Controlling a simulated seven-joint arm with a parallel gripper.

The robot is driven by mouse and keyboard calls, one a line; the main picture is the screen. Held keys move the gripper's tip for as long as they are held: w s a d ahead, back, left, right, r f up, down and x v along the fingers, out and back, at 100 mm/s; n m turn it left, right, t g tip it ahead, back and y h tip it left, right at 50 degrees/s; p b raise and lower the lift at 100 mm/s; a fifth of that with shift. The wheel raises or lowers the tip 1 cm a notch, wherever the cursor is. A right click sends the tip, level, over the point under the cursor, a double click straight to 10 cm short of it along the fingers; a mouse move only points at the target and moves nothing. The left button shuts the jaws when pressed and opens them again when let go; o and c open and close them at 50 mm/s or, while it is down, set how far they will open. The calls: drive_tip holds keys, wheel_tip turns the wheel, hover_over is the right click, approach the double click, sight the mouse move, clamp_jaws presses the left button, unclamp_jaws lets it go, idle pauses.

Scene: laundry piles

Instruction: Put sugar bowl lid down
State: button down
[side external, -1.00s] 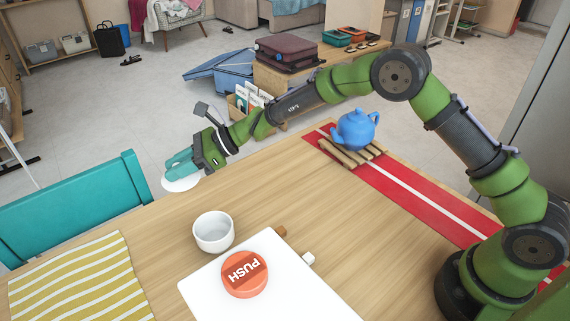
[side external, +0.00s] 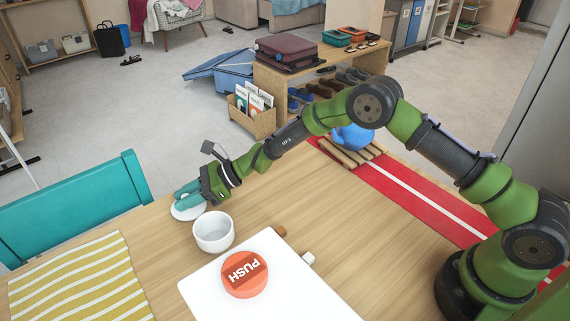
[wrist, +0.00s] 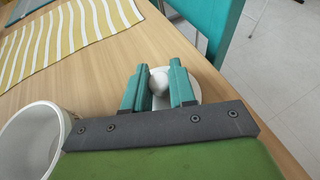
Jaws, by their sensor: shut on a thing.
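The white sugar bowl lid (side external: 187,211) is at my gripper's fingertips, near the table's far-left edge. In the wrist view the round lid (wrist: 188,93) shows with its knob (wrist: 159,81) between the two teal fingers. My gripper (side external: 188,194) is shut on the lid's knob. The lid is low, at or just above the tabletop; I cannot tell whether it touches. The white sugar bowl (side external: 213,246) stands open and upright on the table, just in front of the lid. The bowl also shows at the left of the wrist view (wrist: 30,143).
A striped yellow cloth (side external: 80,283) lies at the left. A white board (side external: 298,290) carries an orange PUSH button (side external: 245,275). A teal chair (side external: 80,205) stands past the table edge. A blue teapot (side external: 352,138) sits on a wooden trivet (side external: 340,153). The table's middle is clear.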

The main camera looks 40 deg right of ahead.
drive_tip(key=shift+f, duration=0.1)
drive_tip(key=c, duration=0.9)
unclamp_jaws()
